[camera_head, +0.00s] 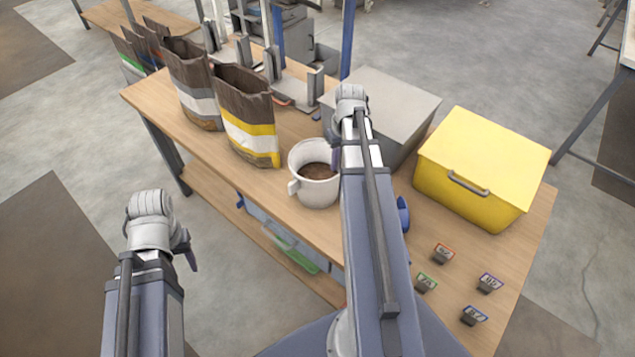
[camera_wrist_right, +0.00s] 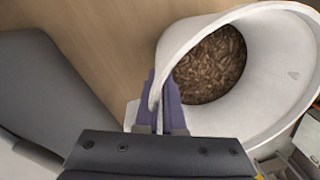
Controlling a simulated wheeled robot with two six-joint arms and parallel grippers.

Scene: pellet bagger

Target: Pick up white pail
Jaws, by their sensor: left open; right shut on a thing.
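The white pail (camera_head: 316,192) is near the front edge of the wooden table, upright, with brown pellets inside. Its handle sticks out toward the left front. The right wrist view shows the pail (camera_wrist_right: 275,75) close up, with its rim between the fingers. My right gripper (camera_wrist_right: 163,112) is shut on that rim; in the head view my right arm hides the pail's right side. I cannot tell whether the pail's base touches the table. My left gripper (camera_head: 188,252) is open and empty, out over the floor left of the table's front edge.
Two open brown bags, one with a yellow band (camera_head: 250,135) and one with a grey band (camera_head: 200,105), stand left of the pail. A grey bin (camera_head: 385,95) and a yellow bin (camera_head: 490,155) stand right. Several small tags (camera_head: 443,252) lie at the front right of the table (camera_head: 520,250).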

